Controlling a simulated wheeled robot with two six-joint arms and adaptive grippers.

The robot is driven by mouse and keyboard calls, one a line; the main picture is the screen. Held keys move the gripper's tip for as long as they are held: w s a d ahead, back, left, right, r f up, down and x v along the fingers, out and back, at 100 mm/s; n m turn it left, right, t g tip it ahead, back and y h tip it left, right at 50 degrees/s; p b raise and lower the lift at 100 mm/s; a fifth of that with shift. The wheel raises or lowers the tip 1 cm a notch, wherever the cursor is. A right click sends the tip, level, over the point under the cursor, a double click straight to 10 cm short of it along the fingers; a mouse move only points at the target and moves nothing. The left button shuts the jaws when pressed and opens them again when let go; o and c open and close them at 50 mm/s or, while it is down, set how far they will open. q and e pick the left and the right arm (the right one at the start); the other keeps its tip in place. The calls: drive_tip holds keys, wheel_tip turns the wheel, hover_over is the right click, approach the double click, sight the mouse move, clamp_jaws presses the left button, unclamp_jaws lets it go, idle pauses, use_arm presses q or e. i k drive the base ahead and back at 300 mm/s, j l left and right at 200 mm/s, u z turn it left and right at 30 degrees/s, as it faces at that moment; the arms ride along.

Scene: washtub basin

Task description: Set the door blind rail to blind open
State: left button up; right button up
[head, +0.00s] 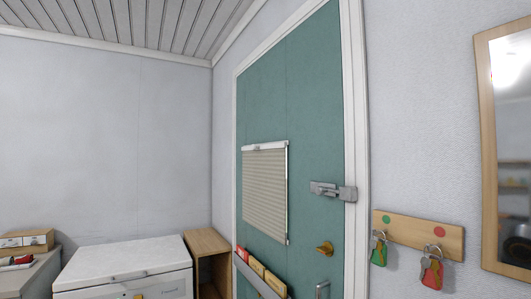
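A beige pleated blind (264,192) hangs on the green door (306,110). Its pleats are spread over the whole panel, so no glass shows. A white rail (270,146) runs along the top of the blind, with a small dark mark near its middle. A pale strip edges the right side. The lower edge is thin, and I cannot tell a separate rail there. Neither of my grippers is in view.
The door also carries a grey latch (332,190), a brass knob (325,248) and a rack of folders (258,276) below the blind. Keys hang on a wooden board (418,234) at right, beside a mirror (510,150). A white chest (124,264) and wooden shelf unit (206,243) stand left.

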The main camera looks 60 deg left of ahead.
sight(280, 145)
drive_tip(key=j+u, duration=0.15)
drive_tip(key=u, duration=0.3)
drive_tip(key=j+u, duration=0.1)
drive_tip(key=u, duration=0.35)
drive_tip(key=i+j+u, duration=0.1)
drive_tip(key=u, duration=0.35)
drive_tip(key=k+l+u, duration=0.1)
drive_tip(key=u, duration=0.25)
drive_tip(key=k+l+u, duration=0.15)
drive_tip(key=u, duration=0.2)
drive_tip(key=i+j+u, duration=0.25)
drive_tip(key=i+j, duration=1.3)
drive_tip(key=i, duration=0.05)
